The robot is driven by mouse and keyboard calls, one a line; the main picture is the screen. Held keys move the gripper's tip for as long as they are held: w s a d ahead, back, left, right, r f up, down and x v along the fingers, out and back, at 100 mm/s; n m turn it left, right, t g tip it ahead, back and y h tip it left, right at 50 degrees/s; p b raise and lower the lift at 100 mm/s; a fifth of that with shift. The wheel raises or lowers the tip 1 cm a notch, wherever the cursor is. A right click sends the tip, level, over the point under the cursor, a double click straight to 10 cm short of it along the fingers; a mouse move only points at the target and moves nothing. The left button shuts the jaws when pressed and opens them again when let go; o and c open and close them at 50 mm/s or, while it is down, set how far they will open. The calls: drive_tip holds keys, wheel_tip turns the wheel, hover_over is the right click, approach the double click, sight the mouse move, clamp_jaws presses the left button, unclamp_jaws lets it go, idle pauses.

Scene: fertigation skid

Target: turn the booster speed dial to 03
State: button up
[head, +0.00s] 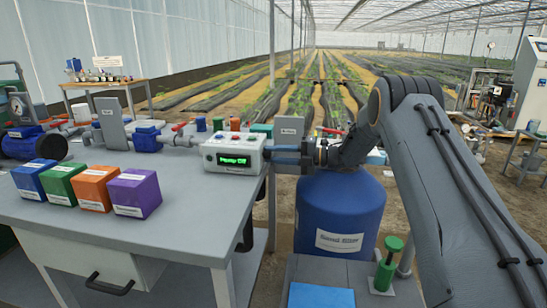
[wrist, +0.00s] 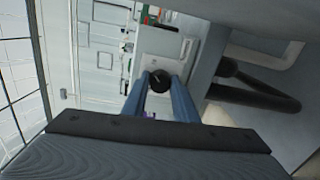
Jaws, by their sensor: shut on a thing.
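The white control box (head: 233,152) sits at the right end of the grey bench. Its green display (head: 234,161) is lit, but its text is too small to read surely. My gripper (head: 268,153) reaches the box's right side from the right. In the wrist view, my gripper's blue fingers (wrist: 159,84) are shut on a round black dial (wrist: 159,79) with a small light mark on its face.
Blue, green, orange and purple labelled boxes (head: 92,190) stand on the bench (head: 178,222). Pipes and red-handled valves (head: 180,127) run behind the control box. A blue sand filter tank (head: 338,212) stands below my forearm. A green-topped plunger (head: 388,262) is at the front right.

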drive_tip(key=shift+d+m, duration=0.1)
drive_tip(key=shift+m, duration=1)
drive_tip(key=o, duration=1)
drive_tip(key=shift+o, duration=0.2)
drive_tip(key=v, duration=0.7)
drive_tip(key=shift+d+b, duration=0.35)
drive_tip(key=shift+b, duration=0.05)
